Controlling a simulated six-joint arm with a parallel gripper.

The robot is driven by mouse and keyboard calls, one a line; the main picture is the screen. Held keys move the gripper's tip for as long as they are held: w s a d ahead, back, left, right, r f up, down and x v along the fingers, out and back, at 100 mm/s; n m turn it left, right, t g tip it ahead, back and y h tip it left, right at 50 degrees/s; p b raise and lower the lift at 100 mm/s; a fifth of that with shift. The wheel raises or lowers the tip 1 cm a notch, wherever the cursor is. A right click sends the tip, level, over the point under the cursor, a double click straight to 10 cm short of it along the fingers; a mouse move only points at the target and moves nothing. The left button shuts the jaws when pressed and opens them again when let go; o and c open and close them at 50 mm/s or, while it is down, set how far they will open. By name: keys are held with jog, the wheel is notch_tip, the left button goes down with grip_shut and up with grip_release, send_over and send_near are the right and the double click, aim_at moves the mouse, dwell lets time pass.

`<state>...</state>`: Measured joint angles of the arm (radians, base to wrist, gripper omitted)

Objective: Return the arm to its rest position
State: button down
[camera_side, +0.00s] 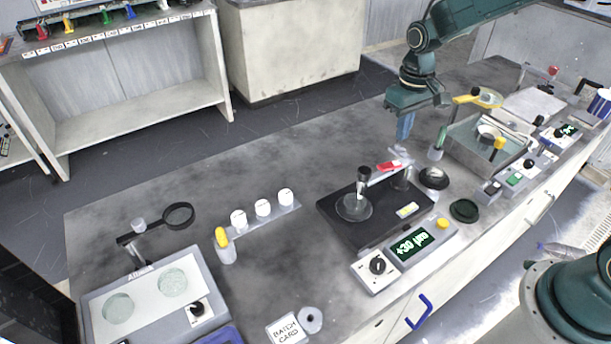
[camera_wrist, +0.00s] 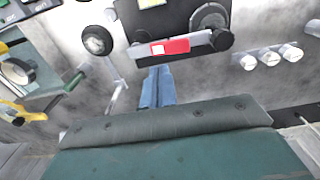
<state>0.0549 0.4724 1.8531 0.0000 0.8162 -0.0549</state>
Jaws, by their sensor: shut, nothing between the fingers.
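My gripper (camera_side: 404,128) hangs over the back part of the bench in the side view, pointing down, with its blue fingers close together and empty. In the wrist view the blue fingers of my gripper (camera_wrist: 155,86) also lie side by side with nothing between them. Just beyond the fingertips there is a black machine (camera_side: 336,211) with a grey arm that carries a red block (camera_side: 388,167). The red block shows in the wrist view (camera_wrist: 176,46) too. The fingers look apart from it.
Right of my gripper stands a grey tray (camera_side: 457,150) with yellow-handled parts. Several white-capped jars (camera_side: 263,208) and a yellow-capped bottle (camera_side: 225,247) stand left. The bench between the machine and its back edge is mostly clear.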

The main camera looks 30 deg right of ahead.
jog(key=s+a+r+t, duration=0.2)
jog(key=s+r+t, duration=0.1)
jog(key=s+r, duration=1)
jog(key=s+r+t, duration=0.2)
jog(key=s+r, duration=0.1)
jog(key=s, duration=1)
jog(key=shift+a+r+t, duration=0.2)
jog(key=shift+t, duration=0.1)
